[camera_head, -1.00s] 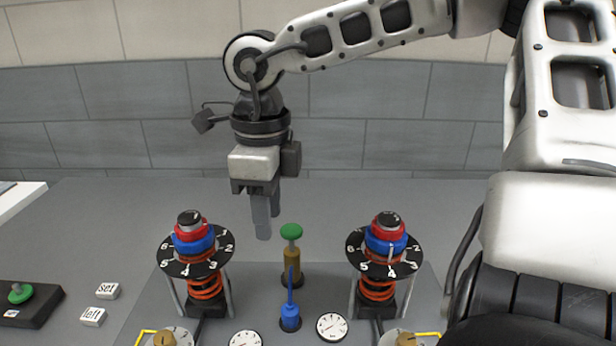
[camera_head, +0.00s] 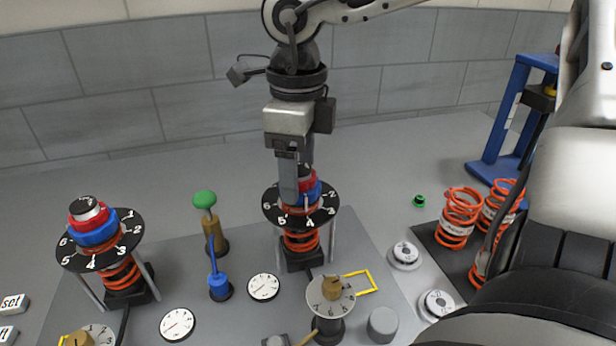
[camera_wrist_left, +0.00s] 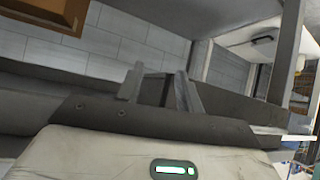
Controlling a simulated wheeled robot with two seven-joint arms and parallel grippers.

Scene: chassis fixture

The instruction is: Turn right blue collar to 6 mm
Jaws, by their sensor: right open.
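The right blue collar (camera_head: 314,193) sits below a red ring on the right spring unit, above its black numbered dial (camera_head: 272,208). My right gripper (camera_head: 297,190) points down over this unit, with its open fingers around the upper collars. The near finger hides part of the red and blue collars. Contact cannot be told. The left unit's blue collar (camera_head: 97,236) stands clear at the left. My left gripper (camera_wrist_left: 162,88) shows only in the left wrist view, with two fingers apart and nothing between them.
A green-topped plunger (camera_head: 205,200) and a blue lever (camera_head: 218,282) stand between the units. White gauges (camera_head: 263,287) lie in front. A selector knob (camera_head: 332,290) is near the right unit. Orange springs (camera_head: 459,212) and a blue press frame (camera_head: 500,140) are at the right.

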